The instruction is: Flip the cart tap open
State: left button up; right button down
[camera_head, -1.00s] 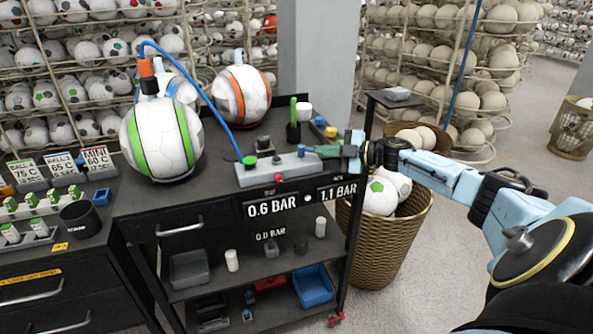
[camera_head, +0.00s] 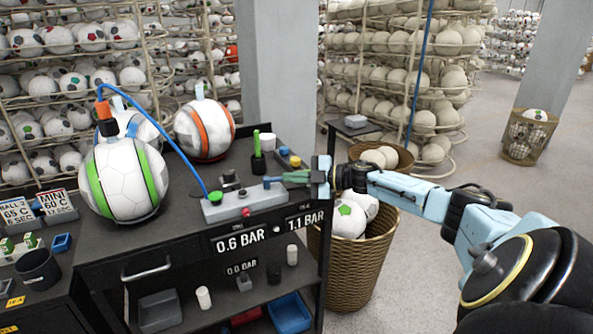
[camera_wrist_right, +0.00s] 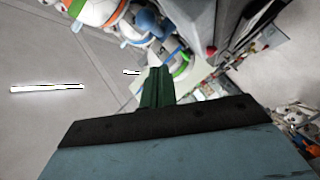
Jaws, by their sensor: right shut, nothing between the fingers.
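The grey valve block (camera_head: 245,205) sits on the top of the black cart, with a green fitting, a dark knob and a red button. A small blue piece (camera_head: 268,183), perhaps the tap's lever, stands at its right end. My right gripper (camera_head: 287,178) is shut and empty, its green fingers pointing left right beside the blue piece. I cannot tell whether they touch it. In the right wrist view the shut green fingers (camera_wrist_right: 155,88) stick up over the dark palm; the tap is not clear there. My left gripper is out of view.
A blue hose (camera_head: 170,135) runs from the green-striped ball (camera_head: 125,182) to the block. An orange-striped ball (camera_head: 204,130) and a green-handled tool (camera_head: 257,152) stand behind. A wicker basket of balls (camera_head: 350,262) stands right of the cart, below my arm.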

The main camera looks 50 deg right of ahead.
jog(key=s+d+r+b, duration=0.1)
jog(key=s+d+b, duration=0.1)
jog(key=s+d, duration=0.5)
jog(key=shift+r, duration=0.2)
dwell(0.4)
